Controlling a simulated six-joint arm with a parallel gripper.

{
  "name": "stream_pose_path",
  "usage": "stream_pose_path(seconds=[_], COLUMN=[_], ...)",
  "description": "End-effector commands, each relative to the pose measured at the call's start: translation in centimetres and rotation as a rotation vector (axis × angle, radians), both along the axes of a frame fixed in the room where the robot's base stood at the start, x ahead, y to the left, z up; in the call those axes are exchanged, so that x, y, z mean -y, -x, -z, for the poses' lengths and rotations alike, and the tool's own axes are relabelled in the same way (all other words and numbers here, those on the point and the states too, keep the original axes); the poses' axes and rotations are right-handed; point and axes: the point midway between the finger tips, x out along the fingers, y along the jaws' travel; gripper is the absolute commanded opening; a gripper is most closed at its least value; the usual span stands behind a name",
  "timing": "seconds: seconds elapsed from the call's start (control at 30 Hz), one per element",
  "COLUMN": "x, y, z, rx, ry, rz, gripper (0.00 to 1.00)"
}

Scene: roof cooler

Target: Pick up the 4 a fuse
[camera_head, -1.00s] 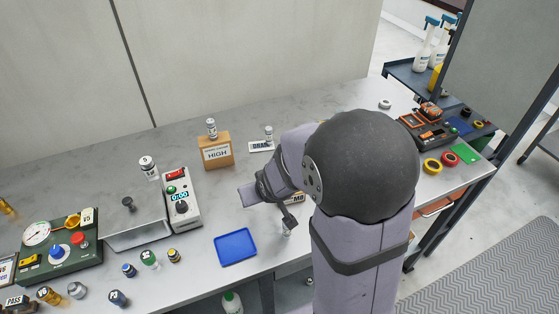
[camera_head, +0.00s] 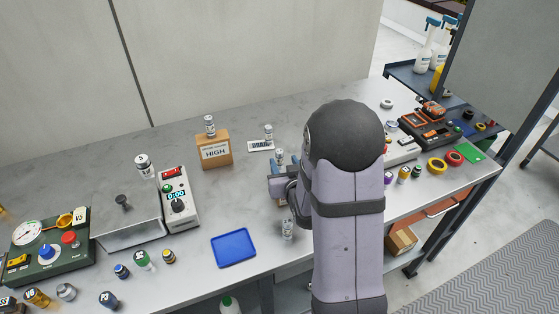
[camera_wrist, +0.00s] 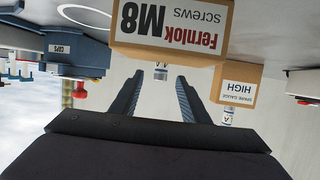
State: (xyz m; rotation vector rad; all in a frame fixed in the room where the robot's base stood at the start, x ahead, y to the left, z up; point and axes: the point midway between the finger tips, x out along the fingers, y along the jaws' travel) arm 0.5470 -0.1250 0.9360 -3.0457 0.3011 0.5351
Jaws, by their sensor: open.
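My gripper (camera_wrist: 160,95) is open, with its two dark fingers spread in the wrist view, which looks upside down. Beyond the fingers, a small clear cylinder with a white label (camera_wrist: 161,73) stands on the Fernlok M8 screws box (camera_wrist: 172,28). It lines up with the gap between the fingers, and nothing is gripped. A similar cylinder (camera_wrist: 228,117) stands on the HIGH box (camera_wrist: 236,88). Both labels seem to carry an "A"; the number is too small to read, so I cannot tell which is the 4 A fuse. In the head view my arm partly hides the gripper.
A blue tray (camera_head: 234,247) lies at the front. A timer unit (camera_head: 178,200) stands left. The bench between tray and HIGH box is clear.

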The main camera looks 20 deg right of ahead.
Motion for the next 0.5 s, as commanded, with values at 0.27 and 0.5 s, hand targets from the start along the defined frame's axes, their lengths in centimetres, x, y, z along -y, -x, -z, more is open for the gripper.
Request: stream_pose_path(seconds=[0.27, 0.5], x=[0.2, 0.3], y=[-1.4, -2.2], z=[0.5, 0.7], rx=[-0.002, -0.002], ry=[0.0, 0.0], rz=[-0.001, -0.001], gripper=[0.42, 0.42])
